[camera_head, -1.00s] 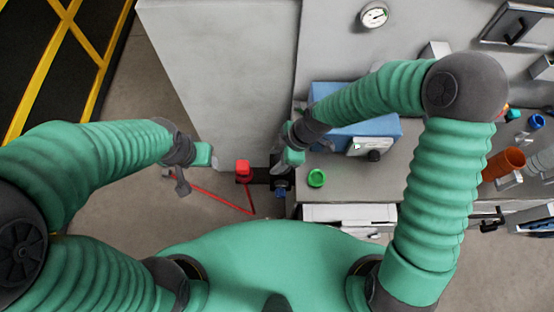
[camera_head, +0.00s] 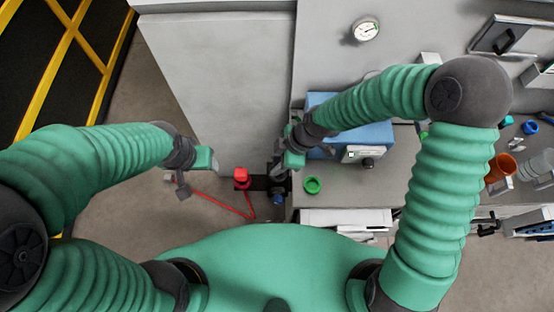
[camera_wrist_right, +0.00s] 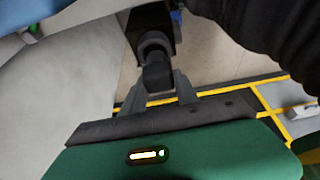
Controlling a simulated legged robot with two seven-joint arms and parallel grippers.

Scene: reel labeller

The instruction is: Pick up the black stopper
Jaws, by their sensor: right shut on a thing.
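The black stopper (camera_wrist_right: 157,76) is a short dark cylinder, seen between the fingers of my right gripper (camera_wrist_right: 160,88) in the right wrist view. The gripper is shut on it. Just beyond it is a dark block with a round collar (camera_wrist_right: 152,38); I cannot tell whether the stopper is clear of the collar. In the head view my right gripper (camera_head: 279,172) is over the black bracket (camera_head: 259,183) at the bench's left edge, and the stopper is hard to make out there. My left gripper (camera_head: 182,188) hangs at left, away from the bracket; its jaws are too small to read.
A red part (camera_head: 241,175) sits at the bracket's left end, with a red cord (camera_head: 225,202) below. An orange cup (camera_head: 497,169) is farther right. A grey cabinet (camera_head: 220,80) stands behind.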

